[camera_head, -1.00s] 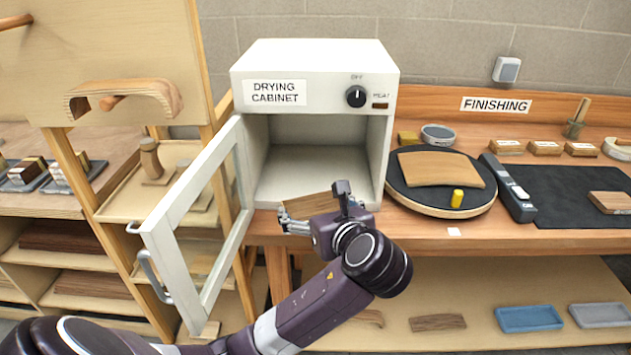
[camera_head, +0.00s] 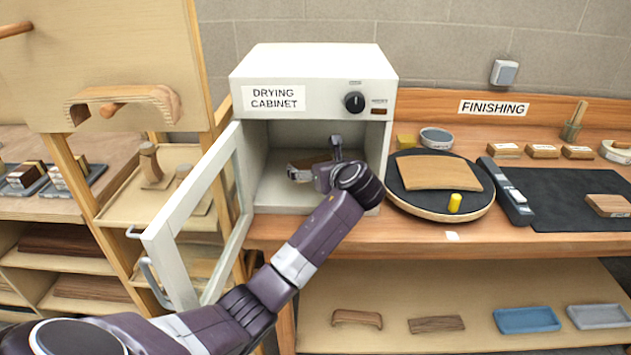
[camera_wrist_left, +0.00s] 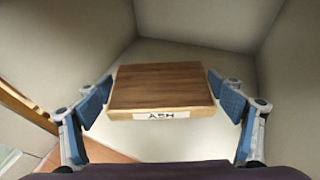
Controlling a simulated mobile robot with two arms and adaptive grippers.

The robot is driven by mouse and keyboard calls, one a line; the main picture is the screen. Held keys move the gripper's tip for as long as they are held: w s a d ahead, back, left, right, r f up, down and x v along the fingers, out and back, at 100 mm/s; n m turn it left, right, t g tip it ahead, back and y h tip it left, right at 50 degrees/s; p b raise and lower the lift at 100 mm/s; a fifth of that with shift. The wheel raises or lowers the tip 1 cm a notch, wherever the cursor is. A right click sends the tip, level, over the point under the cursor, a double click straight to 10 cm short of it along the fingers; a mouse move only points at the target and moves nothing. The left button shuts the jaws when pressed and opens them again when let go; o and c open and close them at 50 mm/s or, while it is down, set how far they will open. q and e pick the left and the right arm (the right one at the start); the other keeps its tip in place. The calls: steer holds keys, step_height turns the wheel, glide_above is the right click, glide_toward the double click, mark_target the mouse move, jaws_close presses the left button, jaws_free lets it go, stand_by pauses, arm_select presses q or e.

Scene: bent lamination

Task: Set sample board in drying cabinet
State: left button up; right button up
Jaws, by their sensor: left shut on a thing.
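The drying cabinet (camera_head: 313,58) stands on the bench with its glazed door (camera_head: 205,215) swung open to the left. My left gripper (camera_head: 308,172) reaches through the front opening into the cabinet. It is shut on the sample board (camera_wrist_left: 160,85), a brown wooden block with a white "ASH" label on its near edge. In the left wrist view the blue finger pads lie at the board's left and right sides. The board (camera_head: 300,166) is partly hidden by my gripper in the head view. I cannot tell whether it touches the cabinet floor. My right gripper is not in view.
Cabinet walls (camera_wrist_left: 195,20) stand close around the gripper. Right of the cabinet, a round turntable (camera_head: 440,210) holds a curved wooden piece and a yellow peg. A dark mat (camera_head: 570,185) lies farther right. Below, a shelf holds wooden pieces and blue and grey trays.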

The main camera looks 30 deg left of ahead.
arm_select(q)
step_height(320, 180, down, 4)
steer(key=shift+s+f, duration=0.1)
steer(key=shift+f, duration=0.1)
steer(key=shift+w+f, duration=0.25)
steer(key=shift+f, duration=0.25)
steer(key=o, duration=1.1)
steer(key=shift+f+p, duration=0.1)
steer(key=shift+p, duration=0.2)
steer(key=shift+o, duration=0.2)
steer(key=shift+s, duration=0.1)
steer(key=v, duration=1.2)
steer(key=shift+b, duration=0.35)
